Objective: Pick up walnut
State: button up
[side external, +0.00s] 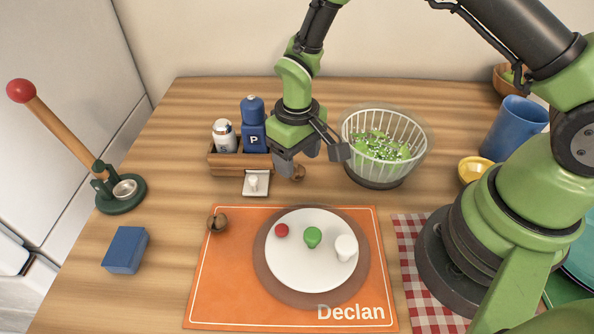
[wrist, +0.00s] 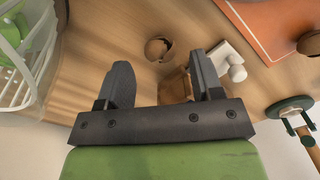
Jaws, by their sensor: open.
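A small brown round walnut (side external: 298,172) lies on the wooden counter, partly hidden by my gripper (side external: 312,160). In the wrist view, the walnut (wrist: 157,48) looks like a brown ball with a dark, broken-looking edge. It appears between and just beyond the fingertips of my gripper (wrist: 160,62), whose jaws are open and empty. Its exact height above the counter is hard to tell. A second brown walnut-like ball (side external: 217,222) lies at the upper left of the orange placemat (side external: 205,300); it also shows at the right edge of the wrist view (wrist: 310,43).
A white plate (side external: 310,270), blue box (side external: 125,250) and red-knobbed lever tool (side external: 60,125) are around.

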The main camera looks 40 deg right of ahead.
aim_at(297, 173)
jog(key=shift+f, duration=1.45)
jog(key=c, duration=1)
jog(key=shift+r, duration=0.1)
